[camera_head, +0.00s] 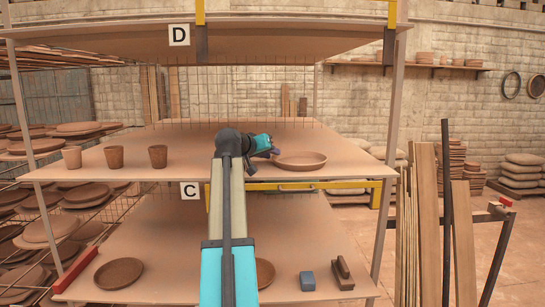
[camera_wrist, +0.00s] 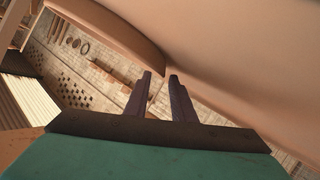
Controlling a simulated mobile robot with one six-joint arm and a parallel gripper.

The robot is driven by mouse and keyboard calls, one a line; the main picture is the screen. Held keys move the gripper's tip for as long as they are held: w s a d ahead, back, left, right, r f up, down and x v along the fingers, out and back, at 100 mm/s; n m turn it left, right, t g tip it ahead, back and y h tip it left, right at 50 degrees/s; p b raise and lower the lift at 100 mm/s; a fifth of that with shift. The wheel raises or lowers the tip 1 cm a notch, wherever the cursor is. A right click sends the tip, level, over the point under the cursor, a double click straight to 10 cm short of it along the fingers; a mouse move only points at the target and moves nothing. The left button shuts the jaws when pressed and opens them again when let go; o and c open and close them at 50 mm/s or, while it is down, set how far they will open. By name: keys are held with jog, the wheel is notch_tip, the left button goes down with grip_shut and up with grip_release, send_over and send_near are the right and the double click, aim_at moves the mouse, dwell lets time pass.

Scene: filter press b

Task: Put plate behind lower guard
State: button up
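A round brown plate (camera_head: 300,161) lies on the middle shelf (camera_head: 195,140), right of centre. A curved brown rim (camera_wrist: 120,32), apparently the plate's, ends near the fingertips. I cannot tell whether they touch it.
Three brown cups (camera_head: 114,157) stand left on the middle shelf. The lower shelf (camera_head: 180,240) holds a plate (camera_head: 118,273), another plate (camera_head: 265,273) partly behind my arm, a blue-grey block (camera_head: 307,281) and a brown block (camera_head: 342,273). Planks (camera_head: 425,220) stand at the right.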

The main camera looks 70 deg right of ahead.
jog(key=b+v, duration=0.2)
jog(key=v, duration=0.7)
jog(key=shift+a+r, duration=0.1)
jog(key=shift+a, duration=0.1)
dwell(0.6)
